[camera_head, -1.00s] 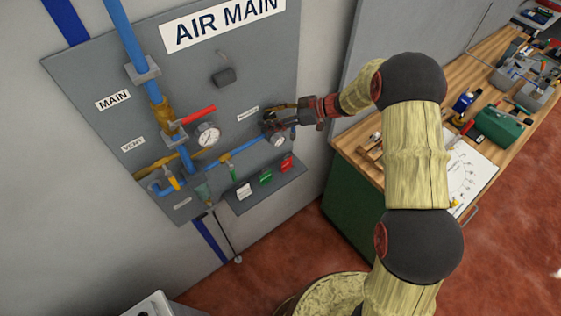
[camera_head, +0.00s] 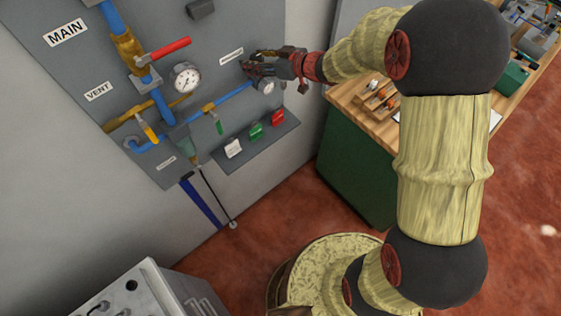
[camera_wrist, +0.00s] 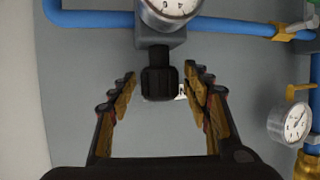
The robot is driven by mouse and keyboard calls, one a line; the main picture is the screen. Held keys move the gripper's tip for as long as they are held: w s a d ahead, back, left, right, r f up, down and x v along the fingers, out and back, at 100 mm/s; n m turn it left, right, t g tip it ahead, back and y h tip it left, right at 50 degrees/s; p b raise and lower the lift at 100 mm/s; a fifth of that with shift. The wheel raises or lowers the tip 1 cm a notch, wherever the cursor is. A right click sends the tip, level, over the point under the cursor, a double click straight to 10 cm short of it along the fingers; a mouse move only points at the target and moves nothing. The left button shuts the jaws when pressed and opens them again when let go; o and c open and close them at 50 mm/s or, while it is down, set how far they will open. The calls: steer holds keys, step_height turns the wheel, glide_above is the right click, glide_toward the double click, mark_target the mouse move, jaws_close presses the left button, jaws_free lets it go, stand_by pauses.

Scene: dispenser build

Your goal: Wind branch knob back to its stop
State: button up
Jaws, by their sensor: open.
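The branch knob (camera_wrist: 159,83) is a black ribbed knob below a grey regulator body (camera_wrist: 160,37) with a round white gauge (camera_wrist: 172,8) in the wrist view. My gripper (camera_wrist: 160,82) is open, with one finger on each side of the knob and a visible gap on both sides. In the head view my gripper (camera_head: 256,66) is at the right part of the grey panel, by the branch gauge (camera_head: 266,87). The knob is hidden there behind the gripper.
A blue pipe (camera_head: 235,95) with a green-handled valve (camera_head: 218,126) runs left from the regulator. A larger gauge (camera_head: 185,78) and red lever (camera_head: 168,47) are further left. A workbench (camera_head: 345,150) stands right.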

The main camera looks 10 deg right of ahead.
steer(key=shift+f+m+t+h+b, duration=0.2)
steer(key=shift+m+t+h+b, duration=1)
steer(key=shift+b, duration=2.8)
